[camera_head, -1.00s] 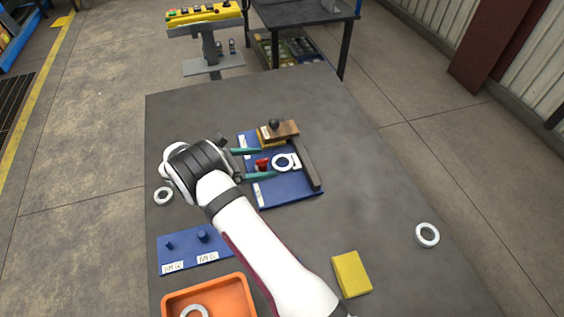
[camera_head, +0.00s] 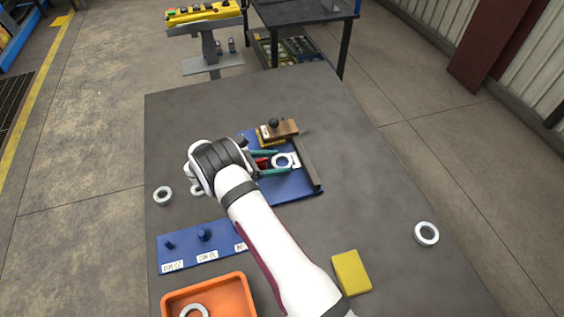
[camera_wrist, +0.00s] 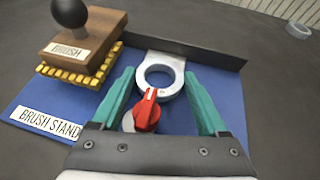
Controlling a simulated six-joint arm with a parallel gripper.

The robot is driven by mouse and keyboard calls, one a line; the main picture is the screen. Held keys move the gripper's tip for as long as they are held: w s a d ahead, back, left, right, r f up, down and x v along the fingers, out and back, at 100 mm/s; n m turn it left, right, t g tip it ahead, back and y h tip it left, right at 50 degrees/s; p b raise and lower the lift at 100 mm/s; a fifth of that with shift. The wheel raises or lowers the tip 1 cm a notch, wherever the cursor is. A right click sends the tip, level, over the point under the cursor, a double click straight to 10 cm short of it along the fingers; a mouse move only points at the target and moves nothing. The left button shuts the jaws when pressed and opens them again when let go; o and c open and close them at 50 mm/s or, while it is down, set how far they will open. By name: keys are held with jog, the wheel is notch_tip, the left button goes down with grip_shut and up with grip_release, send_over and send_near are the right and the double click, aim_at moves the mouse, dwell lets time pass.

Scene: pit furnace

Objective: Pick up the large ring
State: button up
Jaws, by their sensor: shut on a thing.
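A pale grey ring (camera_head: 281,160) lies at the blue brush stand, beside a small white plate. In the wrist view the ring (camera_wrist: 139,77) is flat between my two teal fingers, with its hole open upward. My gripper (camera_wrist: 160,80) is shut on it, one finger along each side. A red knob (camera_wrist: 147,110) stands on the near side of the ring, between the fingers, and covers part of what lies below it. Other similar rings lie at the left table edge (camera_head: 163,196), at the right (camera_head: 427,234) and in the orange tray (camera_head: 193,311).
A wooden brush (camera_wrist: 84,45) with a black ball handle stands left of my fingers on the blue stand (camera_wrist: 40,105). A dark bar (camera_head: 307,165) runs behind the ring. A blue peg board (camera_head: 185,252), the orange tray (camera_head: 246,290) and a yellow block (camera_head: 351,273) are nearer.

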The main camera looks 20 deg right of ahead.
jog(key=shift+c, duration=1.3)
jog(key=shift+r, duration=0.1)
